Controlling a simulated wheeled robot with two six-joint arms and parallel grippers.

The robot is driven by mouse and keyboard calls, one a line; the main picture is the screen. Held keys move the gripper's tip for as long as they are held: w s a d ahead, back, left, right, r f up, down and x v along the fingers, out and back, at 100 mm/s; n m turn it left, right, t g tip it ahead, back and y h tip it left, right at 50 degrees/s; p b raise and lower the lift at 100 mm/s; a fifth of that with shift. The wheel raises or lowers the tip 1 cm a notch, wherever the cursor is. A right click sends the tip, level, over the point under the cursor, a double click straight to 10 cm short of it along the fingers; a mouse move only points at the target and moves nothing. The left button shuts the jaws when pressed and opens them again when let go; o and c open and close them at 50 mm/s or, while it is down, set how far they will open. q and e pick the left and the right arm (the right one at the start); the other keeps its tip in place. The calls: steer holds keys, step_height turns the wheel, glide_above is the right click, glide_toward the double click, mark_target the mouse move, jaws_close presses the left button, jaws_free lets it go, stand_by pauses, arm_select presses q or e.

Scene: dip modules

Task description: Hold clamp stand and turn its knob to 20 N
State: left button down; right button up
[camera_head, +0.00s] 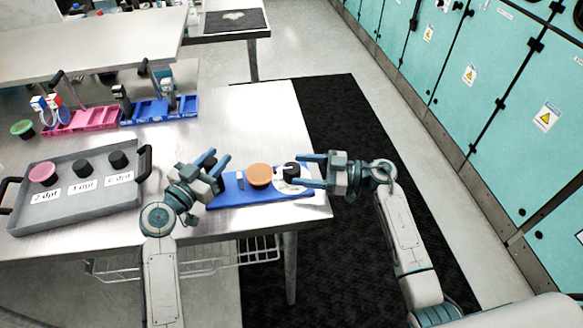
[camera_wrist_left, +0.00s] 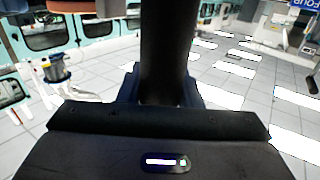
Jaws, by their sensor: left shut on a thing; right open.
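The blue clamp stand (camera_head: 228,196) lies along the front right of the metal table, with an orange round disc (camera_head: 259,175) on it. Its black knob (camera_head: 291,170) is at the right end, beside a white dial plate (camera_head: 284,187) whose markings are too small to read. My left gripper (camera_head: 217,164) is at the stand's left end, shut on a black post (camera_wrist_left: 168,50), which fills the middle of the left wrist view. My right gripper (camera_head: 303,170) is open, its fingertips pointing left at the knob, one on each side. I cannot tell whether they touch it.
A grey tray (camera_head: 100,203) with pink and black round pieces and labels stands at the left. Pink (camera_head: 80,121) and blue (camera_head: 150,111) bins stand at the back. The table's right edge is close to the stand; teal cabinets (camera_head: 490,75) stand beyond the aisle.

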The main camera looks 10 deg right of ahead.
mark_target(292, 168)
steer(key=shift+x, duration=1.8)
steer(key=c, duration=1)
steer(key=shift+m+t+h, duration=0.5)
steer(key=shift+m+t, duration=0.3)
steer(key=shift+t, duration=0.4)
steer(key=o, duration=1)
